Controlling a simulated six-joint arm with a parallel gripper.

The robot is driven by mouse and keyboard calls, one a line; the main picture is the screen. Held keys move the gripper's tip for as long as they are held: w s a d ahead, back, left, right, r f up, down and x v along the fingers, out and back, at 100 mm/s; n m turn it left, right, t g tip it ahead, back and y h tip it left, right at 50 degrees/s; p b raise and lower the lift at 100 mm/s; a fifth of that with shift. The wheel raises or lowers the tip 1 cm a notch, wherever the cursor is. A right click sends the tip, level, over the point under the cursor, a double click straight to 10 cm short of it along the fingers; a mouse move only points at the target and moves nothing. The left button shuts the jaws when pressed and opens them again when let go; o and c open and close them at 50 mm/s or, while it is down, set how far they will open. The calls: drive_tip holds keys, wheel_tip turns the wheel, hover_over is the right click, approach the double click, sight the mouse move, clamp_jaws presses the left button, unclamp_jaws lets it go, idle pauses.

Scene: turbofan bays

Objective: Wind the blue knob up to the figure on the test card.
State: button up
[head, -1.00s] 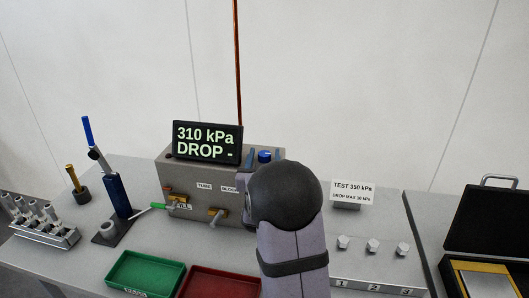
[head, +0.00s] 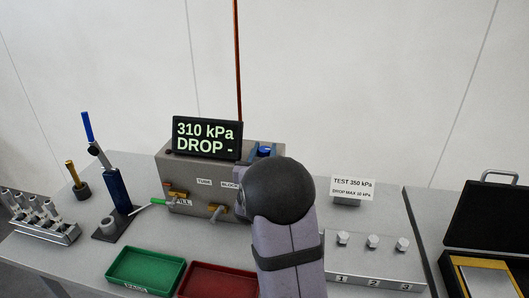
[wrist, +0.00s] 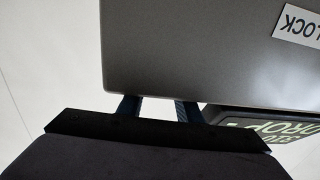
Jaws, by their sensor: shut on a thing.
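The blue knob (head: 264,150) is on top of the grey test box (head: 205,170), near its right end, partly hidden by my gripper and arm. My gripper (head: 264,154) has its blue fingers on either side of the knob and is shut on it. In the wrist view the two fingers (wrist: 160,110) reach past the box's edge, and the knob is hidden there. The display (head: 207,138) on the box reads "310 kPa" and "DROP -". The test card (head: 352,187) at the right reads "TEST 350 kPa"; its smaller line gives a maximum drop.
A green tray (head: 147,270) and a red tray (head: 215,281) lie in front of the box. A hand pump (head: 115,190) stands left. A block with three numbered knobs (head: 373,262) is at the right, beside an open black case (head: 490,220).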

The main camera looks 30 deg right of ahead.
sight(263, 154)
drive_tip(key=shift+m+g+h, duration=0.7)
drive_tip(key=shift+g+h, duration=0.1)
drive_tip(key=o, duration=1)
drive_tip(key=shift+o, duration=0.2)
drive_tip(key=shift+s+a, duration=0.1)
drive_tip(key=b+v, duration=0.2)
drive_tip(key=v, duration=0.5)
drive_tip(key=shift+b, duration=0.35)
